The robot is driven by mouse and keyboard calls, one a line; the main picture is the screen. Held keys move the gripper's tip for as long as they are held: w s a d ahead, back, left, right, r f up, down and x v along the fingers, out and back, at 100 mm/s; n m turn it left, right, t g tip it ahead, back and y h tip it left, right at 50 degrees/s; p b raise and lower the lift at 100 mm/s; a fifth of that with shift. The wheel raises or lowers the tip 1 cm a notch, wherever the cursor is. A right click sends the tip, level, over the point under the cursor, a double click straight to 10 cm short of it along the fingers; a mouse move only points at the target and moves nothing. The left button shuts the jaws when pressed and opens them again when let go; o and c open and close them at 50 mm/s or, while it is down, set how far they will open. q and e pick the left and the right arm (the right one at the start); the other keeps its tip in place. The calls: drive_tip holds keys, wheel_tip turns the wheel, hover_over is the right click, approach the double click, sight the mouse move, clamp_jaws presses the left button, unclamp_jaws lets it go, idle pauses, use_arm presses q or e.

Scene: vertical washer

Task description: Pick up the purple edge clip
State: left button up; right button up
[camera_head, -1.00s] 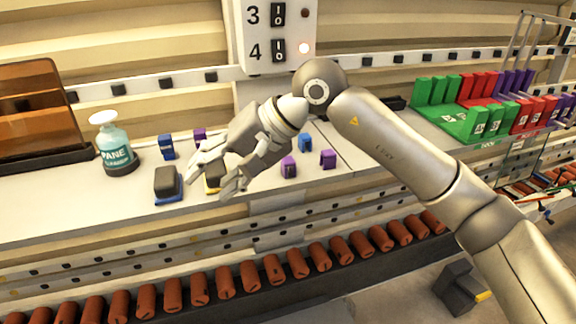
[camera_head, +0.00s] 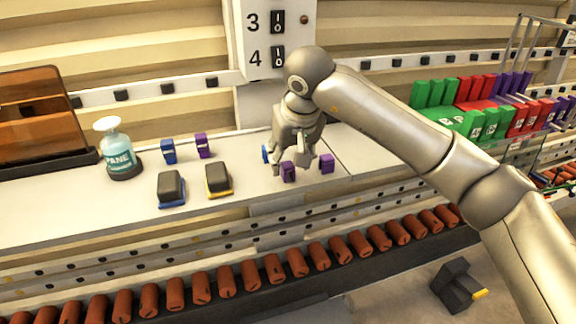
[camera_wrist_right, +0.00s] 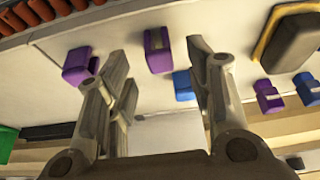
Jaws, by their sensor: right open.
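Three purple edge clips show on the white counter in the head view: one (camera_head: 288,172) at my right gripper, one (camera_head: 326,163) just right of it, and one (camera_head: 203,146) farther left. My right gripper (camera_head: 291,161) is open and points down at the first clip. In the right wrist view, that clip (camera_wrist_right: 158,50) shows between the spread fingers (camera_wrist_right: 162,58), with no clear contact. A second purple clip (camera_wrist_right: 80,66) lies outside the left finger, and the third (camera_wrist_right: 268,96) lies to the right. My left gripper is not in view.
A blue clip (camera_head: 265,154) sits close behind the gripper, partly hidden; another blue clip (camera_head: 168,152) stands left. The counter's front left is clear.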

sight(287, 162)
drive_tip(key=shift+w+p+x, duration=0.25)
drive_tip(key=shift+p+x, duration=0.4)
drive_tip(key=shift+x, duration=1.25)
drive_tip(key=shift+a+r, duration=0.1)
drive_tip(key=shift+r, duration=0.05)
drive_tip(key=c, duration=0.8)
